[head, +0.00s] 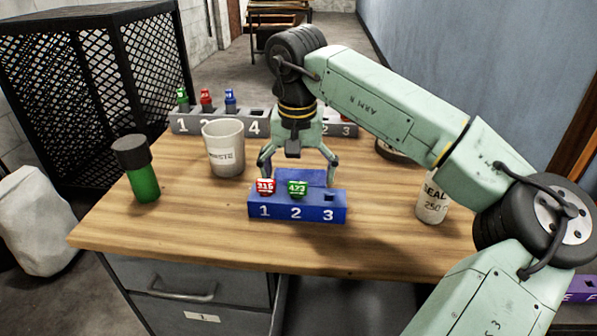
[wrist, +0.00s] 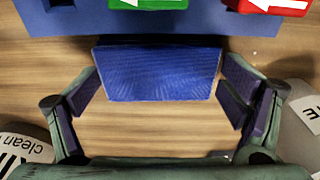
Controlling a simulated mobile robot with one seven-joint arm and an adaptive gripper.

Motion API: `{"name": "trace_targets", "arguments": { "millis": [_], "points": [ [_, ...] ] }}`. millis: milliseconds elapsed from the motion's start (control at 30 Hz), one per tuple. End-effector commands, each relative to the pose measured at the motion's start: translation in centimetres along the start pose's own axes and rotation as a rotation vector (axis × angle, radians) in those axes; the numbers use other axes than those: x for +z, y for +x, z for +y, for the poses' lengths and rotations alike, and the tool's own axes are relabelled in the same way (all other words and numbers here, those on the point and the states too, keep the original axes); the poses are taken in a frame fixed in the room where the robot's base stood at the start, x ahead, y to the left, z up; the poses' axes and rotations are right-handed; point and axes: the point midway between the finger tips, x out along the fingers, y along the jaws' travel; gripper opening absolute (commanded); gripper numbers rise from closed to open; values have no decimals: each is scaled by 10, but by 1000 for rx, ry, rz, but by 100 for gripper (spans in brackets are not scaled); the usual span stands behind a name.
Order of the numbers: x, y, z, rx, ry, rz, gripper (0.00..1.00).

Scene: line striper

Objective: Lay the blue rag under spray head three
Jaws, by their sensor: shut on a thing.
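The blue rag (head: 300,177) is a flat, textured rectangle just behind the blue rack on the wooden table. My gripper (head: 298,178) points down with its fingers at either end of the rag, shut on it. In the wrist view the rag (wrist: 157,74) lies between the two finger pads (wrist: 160,88). The blue rack (head: 297,213) is marked 1, 2, 3. A red piece (head: 265,187) marked 315 sits at 1 and a green piece (head: 297,188) marked 423 at 2. Place 3 shows an empty hole. I cannot make out any spray head labelled three.
A grey numbered rack (head: 190,124) with small coloured pieces stands behind. A waste cup (head: 223,148) and a green bottle with a black cap (head: 140,170) stand left. Bare table lies between the cup and bottle.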

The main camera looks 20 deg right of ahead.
Motion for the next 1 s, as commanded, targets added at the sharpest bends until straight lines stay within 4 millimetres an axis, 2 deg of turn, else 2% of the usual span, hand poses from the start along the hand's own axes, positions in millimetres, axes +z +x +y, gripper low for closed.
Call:
{"name": "trace_targets", "arguments": {
  "millis": [333,367,467,800,933,1000],
  "points": [
    [0,4,0,0,0,1,68],
    [0,3,0,1,0,1,93],
    [0,3,0,1,0,1,100],
    [0,2,0,1,0,1,100],
    [-1,-8,0,1,1,2,100],
    [-1,-18,0,2,2,3,100]
  ]
}}
